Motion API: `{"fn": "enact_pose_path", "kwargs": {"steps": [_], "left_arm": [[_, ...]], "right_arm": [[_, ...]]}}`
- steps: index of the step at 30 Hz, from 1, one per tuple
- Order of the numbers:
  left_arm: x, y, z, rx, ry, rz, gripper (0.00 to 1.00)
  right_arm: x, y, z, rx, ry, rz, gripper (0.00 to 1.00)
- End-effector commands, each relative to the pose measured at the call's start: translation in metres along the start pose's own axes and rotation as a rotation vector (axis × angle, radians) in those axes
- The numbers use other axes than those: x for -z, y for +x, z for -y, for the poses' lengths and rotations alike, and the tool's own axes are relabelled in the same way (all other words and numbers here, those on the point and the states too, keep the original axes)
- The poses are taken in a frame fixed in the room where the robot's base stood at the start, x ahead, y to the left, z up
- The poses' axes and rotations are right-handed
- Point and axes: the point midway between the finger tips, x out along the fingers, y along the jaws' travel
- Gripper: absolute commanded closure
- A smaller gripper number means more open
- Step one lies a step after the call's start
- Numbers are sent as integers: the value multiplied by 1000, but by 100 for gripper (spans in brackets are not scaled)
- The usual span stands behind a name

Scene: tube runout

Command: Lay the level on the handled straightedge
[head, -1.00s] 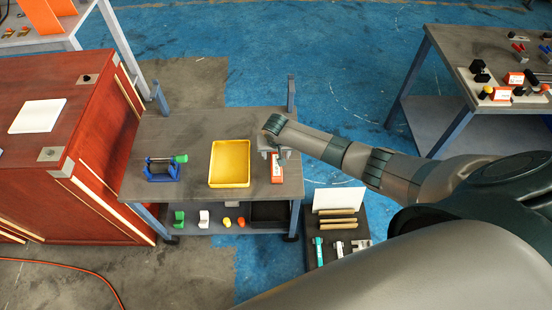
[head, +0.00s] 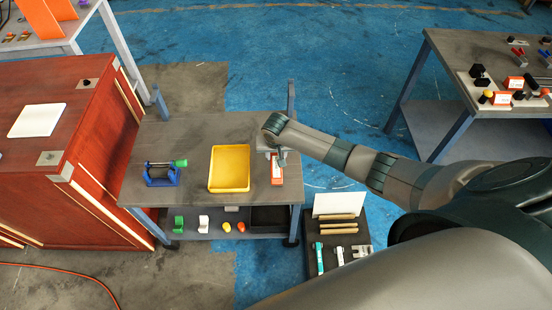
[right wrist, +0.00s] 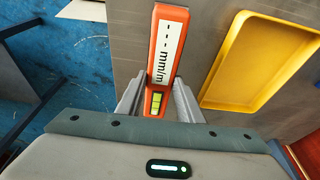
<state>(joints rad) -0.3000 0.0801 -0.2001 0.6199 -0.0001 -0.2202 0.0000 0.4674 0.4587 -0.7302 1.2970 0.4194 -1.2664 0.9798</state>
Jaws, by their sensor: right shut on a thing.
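The level is an orange bar with a white "mm/m" label and a yellow-green vial. In the head view the level (head: 277,172) is at the right side of the grey workbench. In the right wrist view the level (right wrist: 167,45) points away between the two grey fingers. My right gripper (right wrist: 156,98) is shut on its near end, by the vial; it also shows in the head view (head: 272,152). I cannot tell whether the level touches the bench. I cannot surely pick out the handled straightedge. My left gripper is not in view.
A yellow tray (head: 229,168) lies left of the level. A blue stand with a green knob (head: 162,173) is farther left. A black board (head: 333,238) at lower right holds wooden bars and teal-ended tools. A red cabinet (head: 75,150) stands left of the workbench (head: 190,130).

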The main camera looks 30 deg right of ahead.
Motion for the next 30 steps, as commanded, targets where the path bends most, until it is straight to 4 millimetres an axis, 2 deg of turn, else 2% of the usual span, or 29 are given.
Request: {"fn": "enact_pose_path", "kwargs": {"steps": [4,15,21,30], "left_arm": [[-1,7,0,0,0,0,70],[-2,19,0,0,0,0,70],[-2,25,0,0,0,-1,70],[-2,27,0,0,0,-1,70]], "right_arm": [[6,-20,-3,2,1,-4,100],[-1,-62,-69,-1,-1,-4,100],[-3,-81,-97,0,0,-4,100],[-4,-94,-113,1,0,-2,100]]}}
